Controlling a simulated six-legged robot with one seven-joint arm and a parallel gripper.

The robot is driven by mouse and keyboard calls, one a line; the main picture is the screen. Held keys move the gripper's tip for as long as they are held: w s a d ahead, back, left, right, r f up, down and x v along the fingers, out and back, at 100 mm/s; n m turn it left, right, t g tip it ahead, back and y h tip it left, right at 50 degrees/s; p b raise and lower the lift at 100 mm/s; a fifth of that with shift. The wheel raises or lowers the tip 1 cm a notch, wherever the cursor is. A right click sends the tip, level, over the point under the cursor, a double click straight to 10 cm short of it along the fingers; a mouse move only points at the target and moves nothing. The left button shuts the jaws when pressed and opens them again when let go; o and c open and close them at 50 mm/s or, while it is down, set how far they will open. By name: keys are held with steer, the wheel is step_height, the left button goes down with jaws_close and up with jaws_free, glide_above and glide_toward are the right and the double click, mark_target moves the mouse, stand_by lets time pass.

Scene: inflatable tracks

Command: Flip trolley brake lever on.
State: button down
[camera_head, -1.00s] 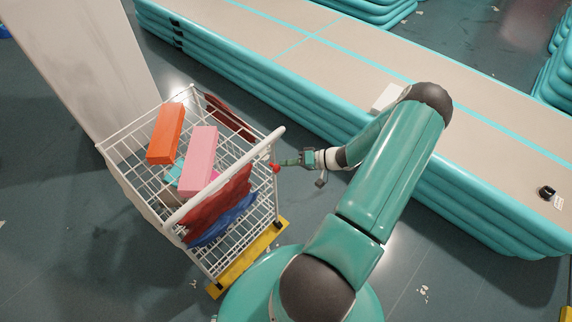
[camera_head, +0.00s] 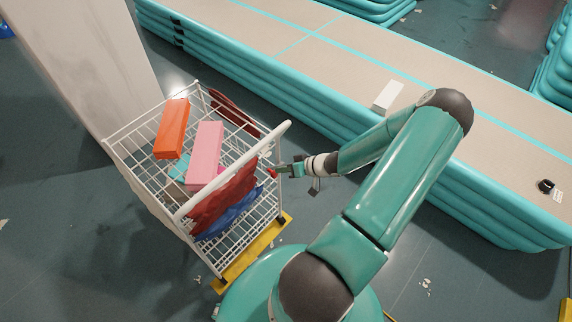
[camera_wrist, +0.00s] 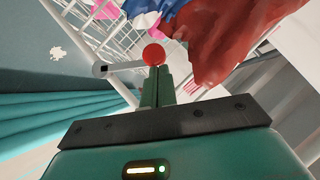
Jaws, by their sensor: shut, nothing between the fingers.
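The trolley is a white wire basket cart (camera_head: 150,115) at the left of centre in the head view, with a raised white push handle (camera_head: 232,170). The brake lever (camera_wrist: 125,67) shows in the wrist view as a light grey bar ending in a red knob (camera_wrist: 154,55). The red knob also shows in the head view (camera_head: 272,173), at the cart's right side. My gripper (camera_wrist: 157,76) is shut and empty. Its fingertips are right at the red knob, beside or against it; I cannot tell whether they touch.
The cart holds an orange block (camera_head: 172,128), a pink block (camera_head: 205,155) and red cloth (camera_head: 222,203). A yellow strip (camera_head: 250,255) lies at the cart's base. A pale pillar (camera_head: 85,70) stands behind left. A long teal inflatable track (camera_head: 300,75) runs behind my arm.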

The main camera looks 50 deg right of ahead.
steer(key=shift+a+f, duration=0.55)
steer(key=shift+a, duration=0.25)
steer(key=shift+a+f, duration=0.15)
steer(key=shift+a, duration=0.1)
steer(key=shift+d, duration=0.1)
